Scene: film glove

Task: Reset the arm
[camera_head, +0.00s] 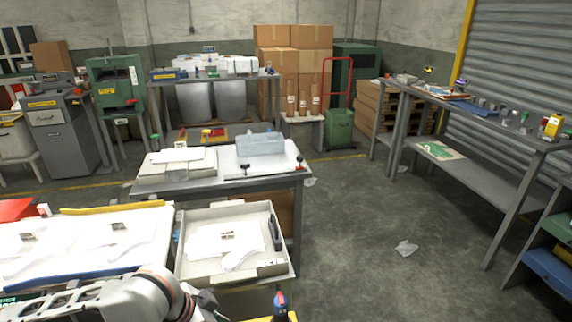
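My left arm (135,293) comes in along the bottom left edge, in front of the white work surface and the tray. The part at its end (205,304) is small and cut by the lower edge, so I cannot tell how its fingers stand. My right arm and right gripper do not show. A shallow open tray (283,232) lies just beyond my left arm, with thin white film gloves (222,240) in it. Further white film pieces lie flat on the white work surface (80,240) at the left.
A grey table (302,176) behind the tray bears a clear box (260,143) and white sheets. A small dark item with a blue and red top (281,303) stands at the bottom. A long bench (480,112) runs along the right.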

